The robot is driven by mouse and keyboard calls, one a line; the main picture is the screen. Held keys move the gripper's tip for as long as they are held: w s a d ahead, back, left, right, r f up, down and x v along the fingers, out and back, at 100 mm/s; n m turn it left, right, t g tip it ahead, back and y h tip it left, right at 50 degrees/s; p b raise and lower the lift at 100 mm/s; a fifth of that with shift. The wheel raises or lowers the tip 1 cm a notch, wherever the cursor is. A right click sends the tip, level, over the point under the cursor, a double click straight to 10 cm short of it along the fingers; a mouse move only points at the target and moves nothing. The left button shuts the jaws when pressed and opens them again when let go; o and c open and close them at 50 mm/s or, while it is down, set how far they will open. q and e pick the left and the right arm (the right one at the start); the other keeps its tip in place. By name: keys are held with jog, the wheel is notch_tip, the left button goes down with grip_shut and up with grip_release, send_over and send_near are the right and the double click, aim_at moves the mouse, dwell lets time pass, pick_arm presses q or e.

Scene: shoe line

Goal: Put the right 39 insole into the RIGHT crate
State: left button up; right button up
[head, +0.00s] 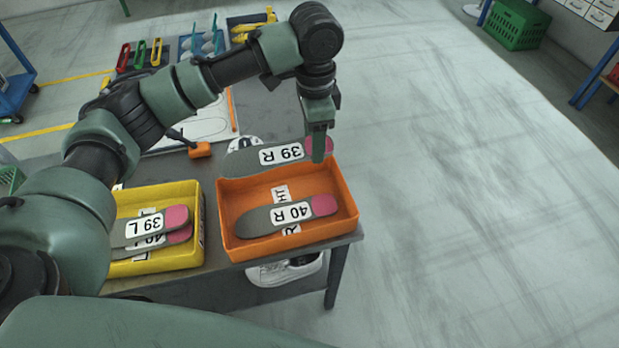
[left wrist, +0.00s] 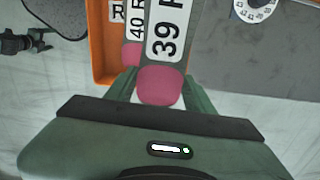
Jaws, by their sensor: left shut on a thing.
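My left gripper (head: 319,143) is shut on the pink end of the grey insole marked 39 R (head: 240,163). The same insole, with its large label, shows between the fingers in the left wrist view (left wrist: 168,38). The insole is held over the far edge of the orange crate (head: 227,228). A 40 R insole (head: 262,218) lies inside the orange crate, over white printed labels that are partly covered. The orange crate also shows in the left wrist view (left wrist: 97,50). My right gripper is not in view.
A yellow crate (head: 198,218) with 39 L and another insole stands left of the orange crate on the table. White shoes show below and behind the orange crate. Tools and trays lie at the table's far end. The floor at right is clear.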

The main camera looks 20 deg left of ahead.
pick_arm(q)
notch_tip(320, 180, down, 12)
jog(key=shift+r, duration=0.2)
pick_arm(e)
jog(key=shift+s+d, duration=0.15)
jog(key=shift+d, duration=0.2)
pick_arm(q)
jog(key=shift+f, duration=0.15)
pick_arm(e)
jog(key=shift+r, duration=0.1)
pick_arm(q)
jog(key=shift+f+p, duration=0.3)
jog(key=shift+f, duration=0.15)
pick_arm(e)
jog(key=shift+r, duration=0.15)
pick_arm(q)
jog(key=o, duration=1.1)
jog(key=shift+c, duration=0.2)
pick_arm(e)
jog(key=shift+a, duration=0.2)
